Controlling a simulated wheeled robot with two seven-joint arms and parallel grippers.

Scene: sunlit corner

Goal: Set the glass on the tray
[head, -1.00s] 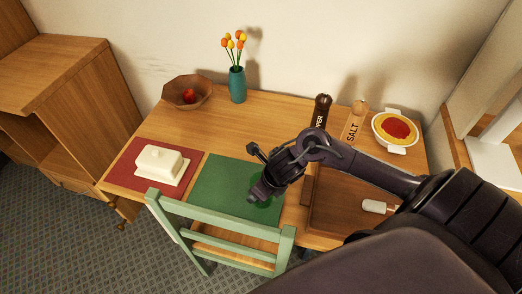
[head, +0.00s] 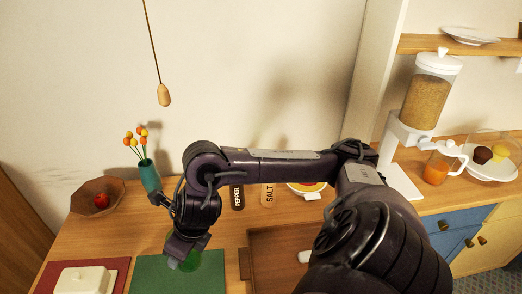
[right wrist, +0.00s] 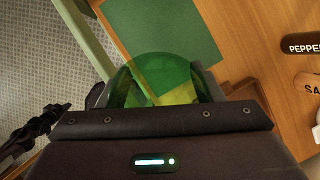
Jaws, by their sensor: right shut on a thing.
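The glass is a see-through green one. In the head view the glass (head: 190,263) is at the fingers of my right gripper (head: 183,250), over the green placemat. In the right wrist view the glass (right wrist: 150,72) is large and sits between the dark fingers of my right gripper (right wrist: 158,95), which is shut on it. I cannot tell whether its base touches the mat. The brown wooden tray (head: 275,240) lies right of the glass on the table, partly hidden by my right arm. My left gripper is not clearly seen in either view.
A white-handled thing (head: 305,256) lies in the tray. The pepper (head: 237,197) and salt (head: 268,195) shakers stand behind it, near a partly hidden bowl (head: 306,190). A butter dish (head: 82,280), fruit bowl (head: 97,197) and teal vase (head: 149,176) are at left. A green chair (right wrist: 85,35) borders the table.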

